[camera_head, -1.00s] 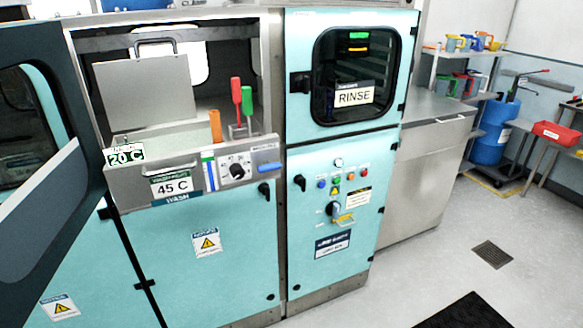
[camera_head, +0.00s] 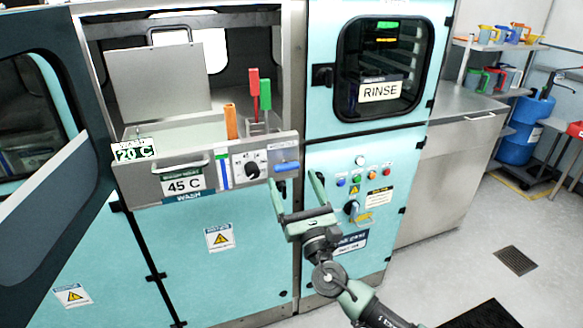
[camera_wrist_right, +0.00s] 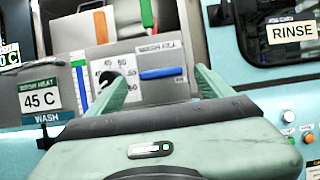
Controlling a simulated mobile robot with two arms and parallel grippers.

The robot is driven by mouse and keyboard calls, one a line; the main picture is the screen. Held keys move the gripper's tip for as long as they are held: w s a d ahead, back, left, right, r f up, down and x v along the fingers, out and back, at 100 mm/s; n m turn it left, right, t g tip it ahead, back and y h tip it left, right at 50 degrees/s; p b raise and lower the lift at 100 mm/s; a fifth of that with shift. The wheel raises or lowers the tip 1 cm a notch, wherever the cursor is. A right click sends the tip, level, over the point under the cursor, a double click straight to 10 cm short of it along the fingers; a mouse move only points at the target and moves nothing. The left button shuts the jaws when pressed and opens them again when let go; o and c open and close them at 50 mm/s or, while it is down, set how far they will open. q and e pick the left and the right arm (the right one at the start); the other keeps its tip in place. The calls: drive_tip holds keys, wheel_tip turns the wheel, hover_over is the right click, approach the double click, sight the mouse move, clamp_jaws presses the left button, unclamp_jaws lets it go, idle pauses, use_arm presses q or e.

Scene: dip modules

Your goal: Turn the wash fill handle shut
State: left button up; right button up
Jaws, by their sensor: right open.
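The blue handle (camera_head: 286,167), which I take for the wash fill handle, lies roughly level at the right end of the grey wash panel (camera_head: 150,190). My right gripper (camera_head: 293,180) is open and empty, just in front of and below the handle. It shows in the right wrist view (camera_wrist_right: 160,78) too. I cannot tell whether a finger touches the handle. My left gripper is not in view.
A black dial (camera_head: 252,170) sits left of the handle. Red (camera_head: 253,82), green (camera_head: 265,94) and orange (camera_head: 231,121) upright grips stand above the panel. The rinse door (camera_head: 380,70) is shut on the right. A dark open door (camera_head: 40,150) stands at the left.

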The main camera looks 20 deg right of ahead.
sight(288, 170)
drive_tip(key=x, duration=0.3)
drive_tip(key=shift+w+p, duration=0.35)
drive_tip(key=shift+p, duration=0.05)
drive_tip(key=shift+w+r, duration=0.1)
drive_tip(key=shift+w, duration=0.15)
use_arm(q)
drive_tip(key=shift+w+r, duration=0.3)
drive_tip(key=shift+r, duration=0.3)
use_arm(e)
drive_tip(key=c, duration=1.4)
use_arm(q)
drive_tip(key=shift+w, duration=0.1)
